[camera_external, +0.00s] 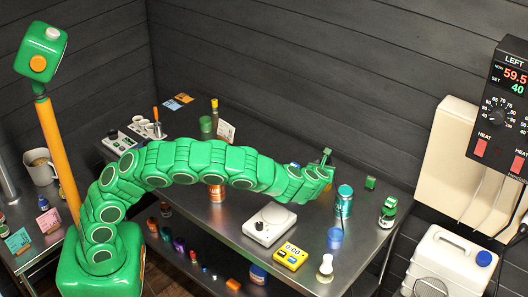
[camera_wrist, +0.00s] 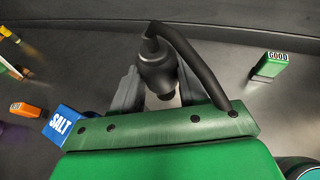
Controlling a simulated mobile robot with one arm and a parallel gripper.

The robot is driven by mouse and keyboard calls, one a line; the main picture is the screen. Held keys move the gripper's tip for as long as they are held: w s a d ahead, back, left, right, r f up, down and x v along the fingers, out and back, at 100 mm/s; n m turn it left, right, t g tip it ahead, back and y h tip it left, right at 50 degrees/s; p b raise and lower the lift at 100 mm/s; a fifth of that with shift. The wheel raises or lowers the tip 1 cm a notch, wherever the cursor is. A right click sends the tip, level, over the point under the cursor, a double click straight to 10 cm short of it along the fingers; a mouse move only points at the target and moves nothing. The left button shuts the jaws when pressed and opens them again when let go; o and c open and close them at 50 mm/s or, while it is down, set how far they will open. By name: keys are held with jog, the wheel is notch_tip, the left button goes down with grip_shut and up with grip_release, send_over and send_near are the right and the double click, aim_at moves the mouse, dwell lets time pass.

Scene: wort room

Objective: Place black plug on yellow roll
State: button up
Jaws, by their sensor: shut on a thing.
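My gripper (camera_external: 328,170) is over the back part of the steel table in the external view. In the wrist view, its grey fingers (camera_wrist: 157,88) are shut around a dark, rounded piece with a narrow neck, which looks like the black plug (camera_wrist: 158,72). A black curved tube runs from near the neck to the green gripper body. In the external view the plug is too small or too hidden to make out. I cannot clearly identify a yellow roll in either view.
A green GOOD block (camera_wrist: 270,62) stands right of the gripper; a blue SALT box (camera_wrist: 62,125) is left. A teal can (camera_external: 344,199), white scale (camera_external: 269,225), yellow timer (camera_external: 290,256) and white bottle (camera_external: 325,268) stand nearer the front. The dark wall closes the back.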

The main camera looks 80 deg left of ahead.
jog(key=shift+f, duration=1.35)
jog(key=shift+f, duration=0.15)
jog(key=o, duration=1.1)
jog(key=shift+d+r, duration=0.25)
jog(key=v, duration=1.1)
jog(key=shift+s+d, duration=0.2)
jog(key=shift+s, duration=0.05)
